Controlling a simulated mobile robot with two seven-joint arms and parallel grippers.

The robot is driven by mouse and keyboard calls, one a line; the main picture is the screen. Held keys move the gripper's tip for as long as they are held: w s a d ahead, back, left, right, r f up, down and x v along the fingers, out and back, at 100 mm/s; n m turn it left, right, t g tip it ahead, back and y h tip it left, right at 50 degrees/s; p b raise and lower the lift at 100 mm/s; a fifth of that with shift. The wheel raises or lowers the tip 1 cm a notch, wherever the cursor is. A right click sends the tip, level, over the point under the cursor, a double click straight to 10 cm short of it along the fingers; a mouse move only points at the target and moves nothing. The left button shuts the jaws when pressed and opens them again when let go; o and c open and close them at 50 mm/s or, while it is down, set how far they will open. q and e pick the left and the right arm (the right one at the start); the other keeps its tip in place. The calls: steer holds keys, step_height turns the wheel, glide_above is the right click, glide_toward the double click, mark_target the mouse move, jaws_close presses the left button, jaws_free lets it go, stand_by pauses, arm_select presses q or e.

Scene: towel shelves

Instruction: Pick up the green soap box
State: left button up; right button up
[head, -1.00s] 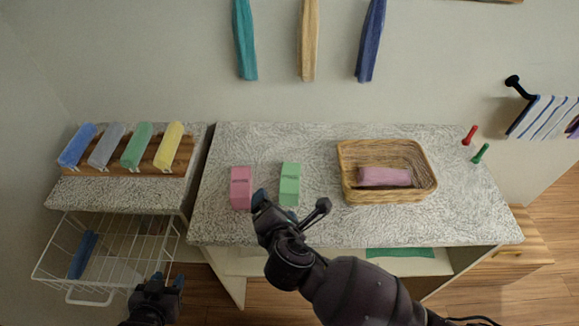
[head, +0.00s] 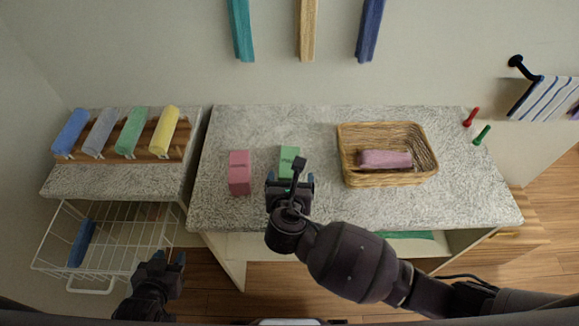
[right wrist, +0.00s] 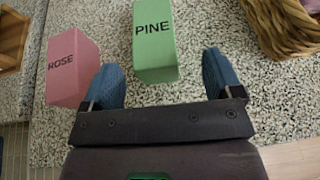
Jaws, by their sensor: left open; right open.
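The green soap box (head: 289,160) stands on the speckled countertop, partly hidden in the head view by my right gripper. In the right wrist view the green box (right wrist: 154,45) carries the word PINE and lies just ahead of the fingertips, roughly centred between them. My right gripper (head: 290,182) is open and empty; its two blue fingers (right wrist: 163,75) show apart in the wrist view. My left gripper (head: 160,265) is open and empty, low at the left, in front of the wire basket.
A pink ROSE box (head: 239,173) stands just left of the green one, close to my right gripper's left finger. A wicker basket (head: 347,178) holding a pink towel is to the right. A wire basket (head: 135,235) and a rack of rolled towels (head: 130,130) are at the left.

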mark_target(289, 168)
steer(key=shift+a+x, duration=0.2)
steer(key=shift+x, duration=1.15)
steer(key=shift+a+x, duration=0.2)
steer(key=shift+x, duration=1.2)
steer(key=c, duration=1.1)
steer(key=shift+o, duration=0.2)
steer(key=shift+r, duration=0.15)
